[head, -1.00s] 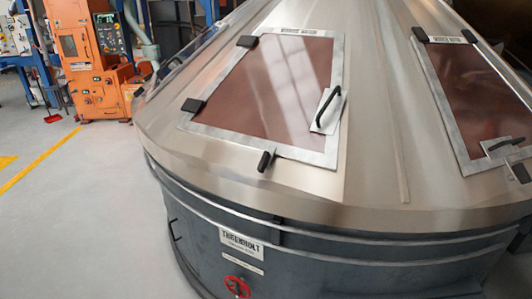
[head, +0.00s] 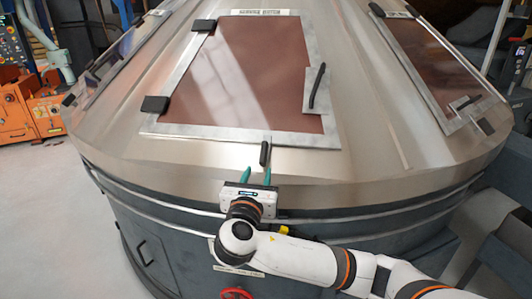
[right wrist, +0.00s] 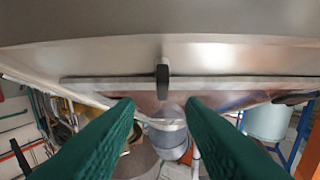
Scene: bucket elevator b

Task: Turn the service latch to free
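The latch (head: 264,153) is a small black handle at the lower edge of the framed hatch (head: 255,80) on the sloping metal hood. It points down the slope, roughly square to the hatch's lower edge. My right gripper (head: 257,173) is open and empty, its two teal fingers just below the latch, pointing up at it. In the right wrist view the latch (right wrist: 162,81) appears upright between and beyond the fingertips (right wrist: 160,104), with no contact visible. My left gripper is not in view.
The hatch has a black pull handle (head: 318,86) on its right and dark hinges on its left. A second hatch (head: 420,62) lies to the right. A red handwheel (head: 236,293) is low on the dark drum. An orange machine (head: 58,118) stands at the far left.

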